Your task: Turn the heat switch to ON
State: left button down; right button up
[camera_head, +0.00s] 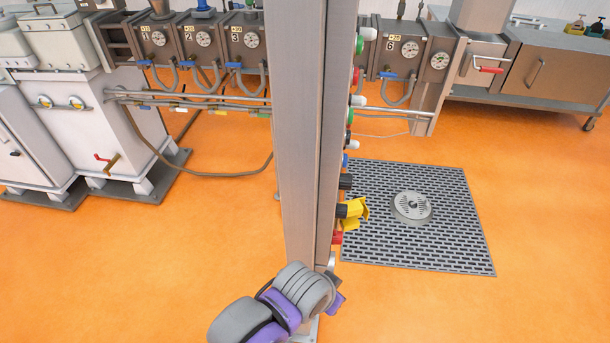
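A tall grey control cabinet (302,130) stands upright in the middle and is seen nearly edge-on. Its controls stick out from its right side: green, white, blue, red and black knobs or buttons. One black control (345,181) sits above a larger black and yellow one (354,211). I cannot tell which is the heat switch, and no ON marking is readable. My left arm comes in at the bottom, grey and purple. My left gripper (336,298) is at the cabinet's lower part, below the controls and partly hidden. Its finger opening cannot be made out. My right gripper is not in view.
Machine units with gauges (205,40) run along the back, with pipes and a hanging cable. White cabinets (70,130) stand at left. A dark floor grate with a round drain (412,206) lies right of the control cabinet. The orange floor (540,190) is clear at right.

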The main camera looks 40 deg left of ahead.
aim_at(346, 181)
jog(key=i+u, duration=0.15)
jog(key=u, duration=0.25)
jog(key=i+u, duration=0.15)
jog(key=u, duration=0.2)
jog(key=i+l+u, duration=0.1)
jog(key=u, duration=0.3)
jog(key=i+l+u, duration=0.1)
jog(key=u, duration=0.25)
jog(key=k+l+u, duration=0.15)
jog(key=k+l, duration=0.05)
jog(key=k, duration=0.05)
